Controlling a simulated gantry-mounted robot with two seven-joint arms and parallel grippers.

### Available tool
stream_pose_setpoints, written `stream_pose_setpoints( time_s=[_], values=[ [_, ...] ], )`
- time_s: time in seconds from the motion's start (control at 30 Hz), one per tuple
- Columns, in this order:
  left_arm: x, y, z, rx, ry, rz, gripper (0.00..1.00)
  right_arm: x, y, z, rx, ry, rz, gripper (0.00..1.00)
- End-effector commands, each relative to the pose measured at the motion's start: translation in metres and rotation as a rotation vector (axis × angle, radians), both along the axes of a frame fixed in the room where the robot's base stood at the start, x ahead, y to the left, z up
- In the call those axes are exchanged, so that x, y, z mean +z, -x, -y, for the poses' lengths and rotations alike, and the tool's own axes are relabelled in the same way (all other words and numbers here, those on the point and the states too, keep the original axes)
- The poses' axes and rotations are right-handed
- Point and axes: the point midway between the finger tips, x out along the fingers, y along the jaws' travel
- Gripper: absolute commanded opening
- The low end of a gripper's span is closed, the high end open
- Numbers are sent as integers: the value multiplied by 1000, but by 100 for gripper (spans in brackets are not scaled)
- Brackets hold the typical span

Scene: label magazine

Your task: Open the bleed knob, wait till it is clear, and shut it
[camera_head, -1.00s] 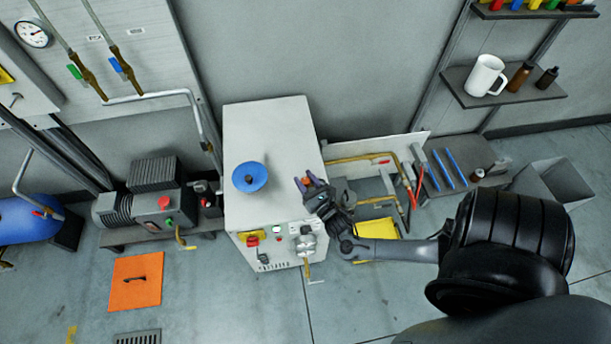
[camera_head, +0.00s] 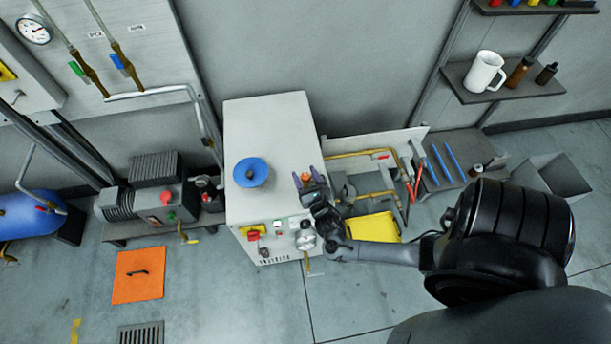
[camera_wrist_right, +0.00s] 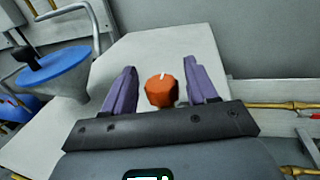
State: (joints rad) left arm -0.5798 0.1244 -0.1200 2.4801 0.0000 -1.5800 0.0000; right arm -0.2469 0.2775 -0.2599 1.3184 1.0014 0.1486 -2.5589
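An orange-red faceted knob with a white mark, which looks like the bleed knob (camera_wrist_right: 162,91), shows at the white cabinet's edge in the right wrist view. In the head view the knob (camera_head: 305,177) is small, partly hidden among my right fingers. My right gripper (camera_head: 308,175) is at the cabinet's right side. Its purple fingers are open in the wrist view (camera_wrist_right: 161,88), one on each side of the knob, with a visible gap to both. Whether the fingertips reach past the knob is hard to tell. My left gripper is not in view.
The white cabinet (camera_head: 270,130) carries a blue funnel (camera_head: 250,172) on top and a yellow-backed red button (camera_head: 253,235) on its front. Brass pipes (camera_head: 362,154) and a yellow tray (camera_head: 374,228) lie to the right. A pump (camera_head: 155,200) stands left. The floor in front is open.

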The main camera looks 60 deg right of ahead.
Motion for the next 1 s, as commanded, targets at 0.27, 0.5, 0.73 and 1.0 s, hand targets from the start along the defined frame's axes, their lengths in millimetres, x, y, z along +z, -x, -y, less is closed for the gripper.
stream_pose_setpoints(
  time_s=[0.27,0.5,0.73,1.0],
  values=[
    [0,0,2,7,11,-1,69,-1,1,0,0,0,-2,59],
    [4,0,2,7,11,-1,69,-1,14,-12,1,-2,-4,59],
    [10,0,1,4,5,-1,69,0,44,-36,1,-3,-4,59],
    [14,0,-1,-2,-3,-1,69,-1,74,-61,1,-3,-3,59]
  ],
)
